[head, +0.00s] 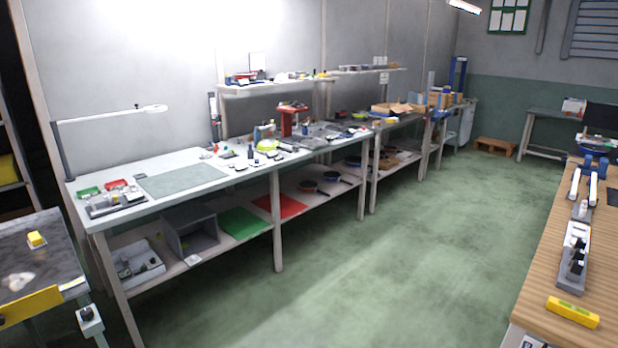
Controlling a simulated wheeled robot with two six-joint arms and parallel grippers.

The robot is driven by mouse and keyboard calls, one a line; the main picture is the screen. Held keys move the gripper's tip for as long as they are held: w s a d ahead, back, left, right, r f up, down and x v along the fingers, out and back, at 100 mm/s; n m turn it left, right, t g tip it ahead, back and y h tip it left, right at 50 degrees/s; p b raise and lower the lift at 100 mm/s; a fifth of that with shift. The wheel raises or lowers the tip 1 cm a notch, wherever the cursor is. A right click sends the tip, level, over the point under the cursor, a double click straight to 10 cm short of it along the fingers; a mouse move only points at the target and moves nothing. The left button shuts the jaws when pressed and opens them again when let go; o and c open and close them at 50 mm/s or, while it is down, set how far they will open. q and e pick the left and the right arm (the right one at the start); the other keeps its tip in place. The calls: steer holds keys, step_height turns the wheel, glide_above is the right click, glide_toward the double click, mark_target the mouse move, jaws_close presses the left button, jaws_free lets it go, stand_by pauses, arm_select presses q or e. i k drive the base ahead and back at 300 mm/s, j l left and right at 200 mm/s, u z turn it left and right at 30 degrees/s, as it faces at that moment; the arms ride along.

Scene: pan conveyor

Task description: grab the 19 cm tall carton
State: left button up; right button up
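No carton can be singled out as the 19 cm tall one from here. Brown cardboard pieces or open boxes (392,108) lie on the far part of the long workbench (130,216). More small brown boxes (446,98) stand at its far end, too small to judge their height. Neither of my grippers shows in the head view.
A wide green floor aisle (400,240) is clear. A wooden bench (550,265) with a yellow level (573,311) runs along the right. A dark-topped table (45,262) stands at the lower left. A wooden pallet (494,145) lies on the floor at the back.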

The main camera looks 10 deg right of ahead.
mark_target(438, 99)
steer(key=i+l+z, duration=0.15)
steer(key=i+z, duration=0.2)
steer(key=i, duration=0.75)
steer(key=i+j+z, duration=0.15)
steer(key=i+z, duration=0.25)
steer(key=i, duration=0.65)
steer(key=i+l+z, duration=0.15)
steer(key=i+z, duration=0.25)
steer(key=i, duration=0.15)
steer(key=i+z, duration=0.35)
steer(key=i, duration=0.25)
steer(key=i+j+z, duration=0.15)
steer(key=i+z, duration=0.25)
steer(key=i, duration=5.1)
steer(key=i+l+u, duration=0.15)
steer(key=i, duration=0.4)
steer(key=i+l+u, duration=0.2)
steer(key=i, duration=0.35)
steer(key=i+l+u, duration=0.15)
steer(key=i, duration=0.35)
steer(key=i+l+u, duration=1.35)
steer(key=l, duration=0.3)
steer(key=l+u, duration=0.1)
steer(key=l, duration=0.3)
